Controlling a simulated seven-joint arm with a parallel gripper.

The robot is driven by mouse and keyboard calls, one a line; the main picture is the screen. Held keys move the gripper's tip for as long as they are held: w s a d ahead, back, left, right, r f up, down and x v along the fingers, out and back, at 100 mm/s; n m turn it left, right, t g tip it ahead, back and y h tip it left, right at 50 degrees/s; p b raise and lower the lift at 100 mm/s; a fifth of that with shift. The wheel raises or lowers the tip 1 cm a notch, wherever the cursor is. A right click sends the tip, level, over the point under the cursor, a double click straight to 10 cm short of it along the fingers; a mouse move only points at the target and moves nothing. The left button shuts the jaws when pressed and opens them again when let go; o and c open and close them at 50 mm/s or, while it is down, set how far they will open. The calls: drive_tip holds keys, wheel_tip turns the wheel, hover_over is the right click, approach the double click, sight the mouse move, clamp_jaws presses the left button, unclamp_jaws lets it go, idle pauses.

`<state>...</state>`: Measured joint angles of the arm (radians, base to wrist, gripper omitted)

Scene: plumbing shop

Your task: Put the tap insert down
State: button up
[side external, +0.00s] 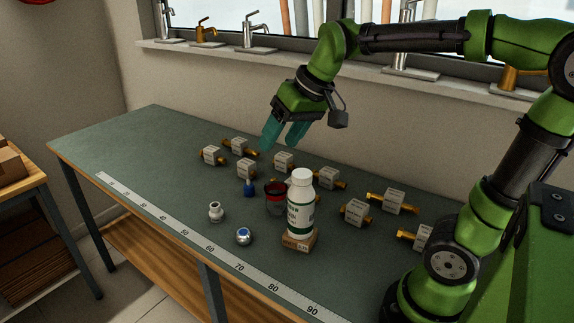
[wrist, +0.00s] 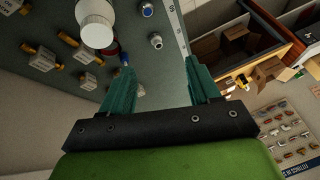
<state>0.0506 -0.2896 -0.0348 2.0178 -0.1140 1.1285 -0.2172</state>
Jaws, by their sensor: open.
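A small pale metallic fitting, which looks like the tap insert (side external: 216,211), stands on the green bench near the ruler. It also shows in the wrist view (wrist: 156,41), beyond and between my fingertips. My gripper (side external: 280,138) is open and empty, raised above the far side of the bench, apart from every part. Its two teal fingers are spread wide in the wrist view (wrist: 163,74). A round chrome piece with a blue top (side external: 243,236) lies nearby; I cannot tell for certain which of the two is the insert.
A small blue item (side external: 248,187) stands behind. Several tagged brass valves (side external: 355,212) fill the back. A ruler (side external: 205,243) lies along the front edge; the bench's left end is clear.

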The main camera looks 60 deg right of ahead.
drive_tip(key=s+a+f+t, duration=0.1)
drive_tip(key=s+f, duration=0.1)
drive_tip(key=s, duration=0.3)
drive_tip(key=s+a+f+m, duration=0.1)
drive_tip(key=s+a+f, duration=0.1)
drive_tip(key=s, duration=0.3)
drive_tip(key=shift+f+t, duration=0.4)
drive_tip(key=shift+f, duration=0.05)
drive_tip(key=shift+s, duration=0.1)
